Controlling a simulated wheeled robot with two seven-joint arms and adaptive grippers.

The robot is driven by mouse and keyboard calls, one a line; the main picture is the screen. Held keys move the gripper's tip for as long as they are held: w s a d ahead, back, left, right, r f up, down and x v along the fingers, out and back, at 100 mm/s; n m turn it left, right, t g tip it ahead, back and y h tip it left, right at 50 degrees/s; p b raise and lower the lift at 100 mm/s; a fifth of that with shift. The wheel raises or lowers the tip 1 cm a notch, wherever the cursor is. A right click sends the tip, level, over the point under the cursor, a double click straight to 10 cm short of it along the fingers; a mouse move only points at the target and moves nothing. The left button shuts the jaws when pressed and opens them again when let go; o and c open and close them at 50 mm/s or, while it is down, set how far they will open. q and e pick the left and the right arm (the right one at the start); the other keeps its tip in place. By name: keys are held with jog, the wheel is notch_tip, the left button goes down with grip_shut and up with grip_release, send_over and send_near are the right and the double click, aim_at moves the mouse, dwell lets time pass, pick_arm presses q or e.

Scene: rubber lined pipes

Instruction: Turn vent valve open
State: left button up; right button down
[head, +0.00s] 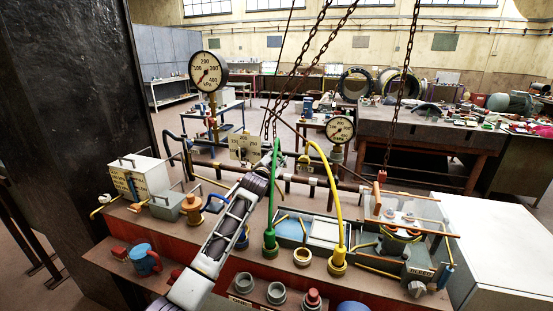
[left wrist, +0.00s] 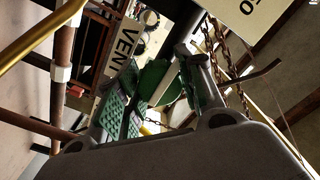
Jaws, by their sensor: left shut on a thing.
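My left gripper (head: 268,168) reaches up from the lower middle of the head view to the pipe run behind the bench. In the left wrist view its fingers (left wrist: 155,95), with green ribbed pads, are closed around a green part that appears to be the vent valve handle (left wrist: 158,75). A pale plate lettered VENT (left wrist: 122,48) is just left of the handle. The valve body is largely hidden by my fingers and wrist in the head view, so the handle's angle is unclear there. My right gripper is in neither view.
A green hose (head: 270,205) and a yellow hose (head: 336,215) rise close to the right of my left arm. Chains (head: 300,65) hang above the pipes. Two pressure gauges (head: 207,72) (head: 340,130) stand behind. The bench front holds cups and fittings.

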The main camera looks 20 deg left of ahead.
pick_arm(q)
jog(key=o, duration=1)
jog(key=shift+a+f, duration=0.1)
jog(key=shift+s, duration=0.15)
jog(key=s, duration=1.1)
jog(key=shift+s+a, duration=0.15)
jog(key=shift+s, duration=0.2)
